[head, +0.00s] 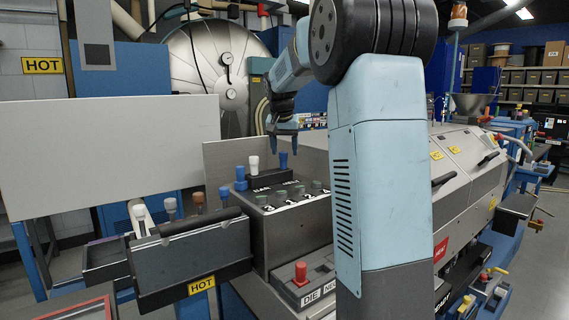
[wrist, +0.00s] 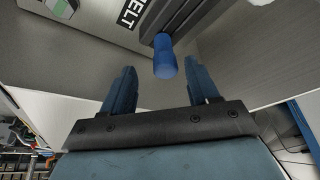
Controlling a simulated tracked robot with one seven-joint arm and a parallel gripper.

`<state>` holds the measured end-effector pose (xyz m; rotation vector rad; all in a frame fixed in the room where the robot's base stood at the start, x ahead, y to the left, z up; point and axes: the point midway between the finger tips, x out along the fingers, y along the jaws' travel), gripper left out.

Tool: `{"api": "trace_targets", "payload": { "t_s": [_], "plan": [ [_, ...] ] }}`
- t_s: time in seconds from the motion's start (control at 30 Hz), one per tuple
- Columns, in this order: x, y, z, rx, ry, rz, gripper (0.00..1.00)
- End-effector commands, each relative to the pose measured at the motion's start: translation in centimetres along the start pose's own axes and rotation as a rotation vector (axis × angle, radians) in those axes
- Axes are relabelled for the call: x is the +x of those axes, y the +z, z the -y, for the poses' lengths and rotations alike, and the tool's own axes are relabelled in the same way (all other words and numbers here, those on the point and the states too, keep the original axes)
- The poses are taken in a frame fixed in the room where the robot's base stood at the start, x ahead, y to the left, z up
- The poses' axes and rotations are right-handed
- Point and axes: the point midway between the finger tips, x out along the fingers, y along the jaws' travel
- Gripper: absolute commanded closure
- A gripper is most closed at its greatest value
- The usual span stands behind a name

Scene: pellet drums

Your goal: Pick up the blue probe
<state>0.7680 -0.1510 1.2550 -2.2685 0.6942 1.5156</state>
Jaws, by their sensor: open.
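The blue probe (head: 283,160) stands upright at the right end of a black holder (head: 268,178) on top of the grey machine. In the wrist view the blue probe (wrist: 165,58) shows as a blue cylinder near the gap between the fingertips, with the black holder behind it. My gripper (head: 284,148) is open and empty, pointing down just above the probe. In the wrist view its two fingers (wrist: 160,80) are spread to either side of the probe's line, with no visible contact. The probe's lower end is hidden.
A white-topped probe (head: 253,163) stands in the same holder to the left, with a blue-topped piece (head: 240,174) beside it. Several capped probes stand at a black bin (head: 190,260) marked HOT. A red button (head: 300,272) sits in front. A pale panel (head: 110,150) rises at left.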

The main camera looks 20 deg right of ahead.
Motion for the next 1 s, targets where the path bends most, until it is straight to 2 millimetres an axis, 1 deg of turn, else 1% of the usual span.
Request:
{"api": "trace_targets", "payload": {
  "t_s": [0.23, 0.3, 0.4, 0.67, 1.0],
  "plan": [
    [2.8, -0.3, 0.7, 0.0, 0.002, 0.003, 0.4],
    [3.8, -0.3, 0.7, 0.0, 0.002, 0.002, 0.4],
    [4.8, -0.3, 0.7, 0.0, 0.001, 0.002, 0.4],
    [5.0, -0.3, 0.7, 0.0, 0.0, 0.0, 0.41],
    [4.9, -0.3, 0.7, 0.0, 0.0, 0.0, 0.74]
  ]
}}
